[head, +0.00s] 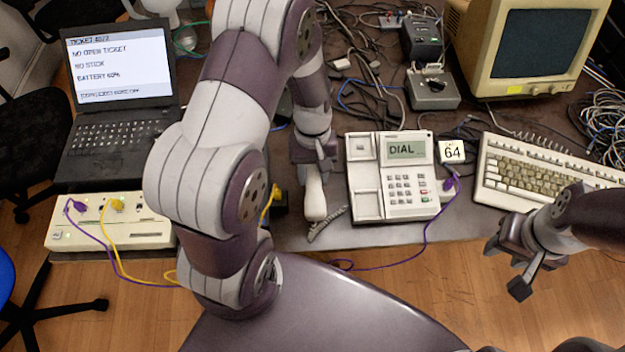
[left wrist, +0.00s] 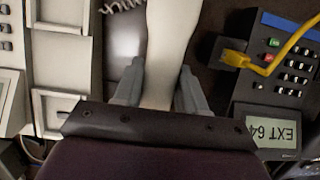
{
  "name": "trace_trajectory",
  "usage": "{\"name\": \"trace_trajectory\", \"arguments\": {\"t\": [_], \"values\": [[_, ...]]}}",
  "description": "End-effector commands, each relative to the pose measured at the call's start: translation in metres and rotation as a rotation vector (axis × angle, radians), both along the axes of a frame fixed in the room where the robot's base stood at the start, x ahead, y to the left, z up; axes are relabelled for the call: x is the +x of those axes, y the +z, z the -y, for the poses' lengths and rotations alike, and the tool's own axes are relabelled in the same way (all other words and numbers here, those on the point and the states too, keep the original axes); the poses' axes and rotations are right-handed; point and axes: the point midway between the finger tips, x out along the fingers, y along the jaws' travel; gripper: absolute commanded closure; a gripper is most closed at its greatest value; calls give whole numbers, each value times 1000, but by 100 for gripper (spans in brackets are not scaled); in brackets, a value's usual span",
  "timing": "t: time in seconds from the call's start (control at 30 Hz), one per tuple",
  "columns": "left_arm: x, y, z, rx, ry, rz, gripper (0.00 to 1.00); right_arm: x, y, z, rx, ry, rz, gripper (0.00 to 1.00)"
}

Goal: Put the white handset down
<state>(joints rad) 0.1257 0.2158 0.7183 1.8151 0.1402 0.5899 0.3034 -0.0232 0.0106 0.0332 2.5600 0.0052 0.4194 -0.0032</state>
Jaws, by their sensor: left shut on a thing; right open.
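The white handset (head: 315,200) stands out below my left gripper (head: 314,168), between my left arm and the white desk phone (head: 365,206). In the left wrist view the handset (left wrist: 170,38) runs between the two fingers of the left gripper (left wrist: 160,92), which is shut on it. Its coiled cord (head: 327,225) hangs at its lower end. I cannot tell whether the handset touches the table. The white phone shows "DIAL", and its cradle on the left side is empty. My right gripper (head: 513,262) is open and empty, in front of the keyboard.
A dark phone (left wrist: 258,95) reading "EXT 64", with a yellow cable, lies right of the handset in the left wrist view. A laptop (head: 118,92), a white network box (head: 100,222), a keyboard (head: 540,170), a monitor (head: 520,50) and loose cables crowd the table (head: 375,235).

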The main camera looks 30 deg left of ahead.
Motion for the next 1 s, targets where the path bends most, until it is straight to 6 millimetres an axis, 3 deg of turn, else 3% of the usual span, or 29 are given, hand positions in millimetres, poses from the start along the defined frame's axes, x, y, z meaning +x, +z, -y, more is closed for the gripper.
{"name": "trace_trajectory", "arguments": {"t": [0.2, 0.53, 0.57, 0.6, 0.63, 0.87, 1.0], "values": [[-1, -36, 0, 0, 0, -4, 95, 0, -4, 0, 0, 0, 0, 57], [0, -40, 0, 1, 0, -1, 95, 0, -5, 0, 0, 0, 0, 57], [0, -40, 0, 1, 0, -1, 53, 0, -5, 0, 0, 0, 0, 57], [0, -40, 0, 1, 0, -1, 40, 0, -5, 0, 0, 0, 0, 57], [0, -40, 0, 1, 0, -1, 34, 0, -5, 0, 0, 0, 0, 57], [0, -39, 0, 1, 0, -1, 34, 0, -5, 0, 0, 0, 0, 57], [2, -29, 0, 0, 1, 2, 34, 0, -2, 0, 0, 0, 0, 57]]}}
